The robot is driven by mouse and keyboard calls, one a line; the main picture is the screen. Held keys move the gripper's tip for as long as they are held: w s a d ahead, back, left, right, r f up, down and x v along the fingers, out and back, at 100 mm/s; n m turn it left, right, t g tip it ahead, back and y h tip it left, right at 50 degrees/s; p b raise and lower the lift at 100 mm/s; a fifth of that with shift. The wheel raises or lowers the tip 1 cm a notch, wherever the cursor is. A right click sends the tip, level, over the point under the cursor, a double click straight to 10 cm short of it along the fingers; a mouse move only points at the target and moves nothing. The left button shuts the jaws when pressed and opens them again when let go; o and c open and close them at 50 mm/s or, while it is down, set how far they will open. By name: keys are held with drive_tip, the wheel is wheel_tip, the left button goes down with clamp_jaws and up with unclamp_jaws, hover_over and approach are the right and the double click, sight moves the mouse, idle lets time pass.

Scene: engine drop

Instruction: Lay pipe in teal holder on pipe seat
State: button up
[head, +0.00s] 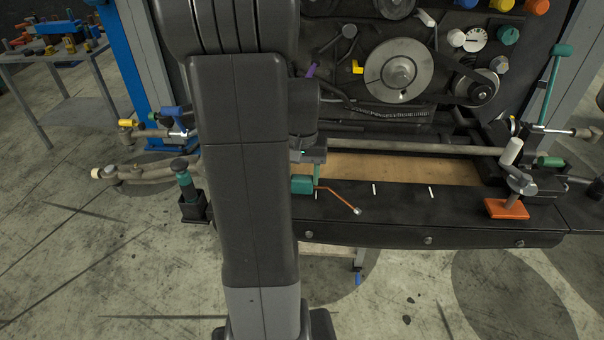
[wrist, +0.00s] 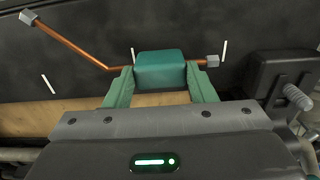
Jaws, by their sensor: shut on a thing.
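The copper-coloured pipe (wrist: 72,41) is bent, with a grey fitting at each end. The teal holder (wrist: 160,70) is a block around the pipe. My gripper (wrist: 161,76) is shut on the teal holder, with a teal finger on each side. In the head view the teal holder (head: 302,185) is partly behind my arm. The pipe (head: 341,199) reaches right and down from it, over the dark front ledge (head: 400,207). White marks (head: 374,189) show on that ledge. I cannot tell which part is the pipe seat, or whether the pipe touches the ledge.
A tan board (head: 400,168) lies behind the ledge, below a long grey bar (head: 420,149). An orange block (head: 507,209) with a grey post stands at the ledge's right end. Pulleys (head: 399,71) fill the back.

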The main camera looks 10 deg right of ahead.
drive_tip(key=shift+f+b, duration=0.4)
drive_tip(key=shift+f, duration=0.2)
drive_tip(key=o, duration=1.3)
drive_tip(key=shift+c, duration=0.2)
wheel_tip(320, 180, up, 14)
drive_tip(key=shift+f, duration=0.2)
wheel_tip(320, 180, down, 14)
drive_tip(key=shift+r, duration=0.45)
